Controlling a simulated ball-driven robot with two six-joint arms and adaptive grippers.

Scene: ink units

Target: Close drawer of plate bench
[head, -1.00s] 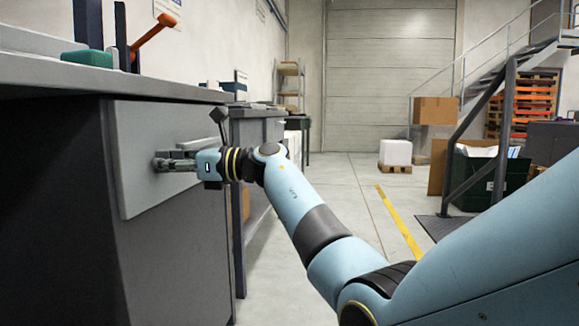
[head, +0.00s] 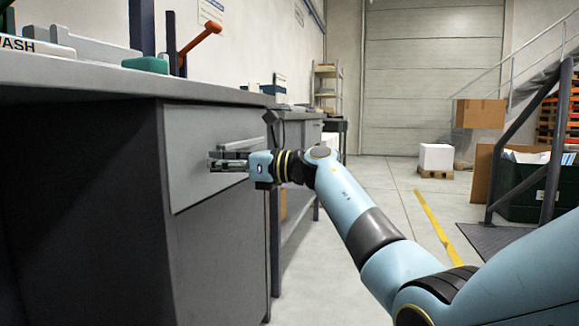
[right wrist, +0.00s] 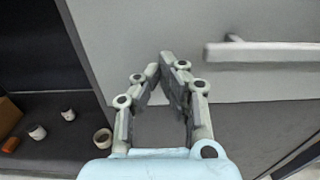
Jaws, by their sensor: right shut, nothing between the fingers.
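The plate bench (head: 90,165) is a dark grey cabinet under a grey worktop at the left of the head view. Its drawer has a pale grey front (head: 190,125), seen at a slant, close to the cabinet face; any small gap is hard to tell. The drawer handle (right wrist: 262,52) is a pale bar at the upper right of the right wrist view. My right gripper (head: 212,162) is shut and empty, its tips at the drawer front, beside and not around the handle. It also shows in the right wrist view (right wrist: 168,60). My left gripper is not in view.
A green block (head: 147,64) and an orange lever (head: 198,42) are on the worktop.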

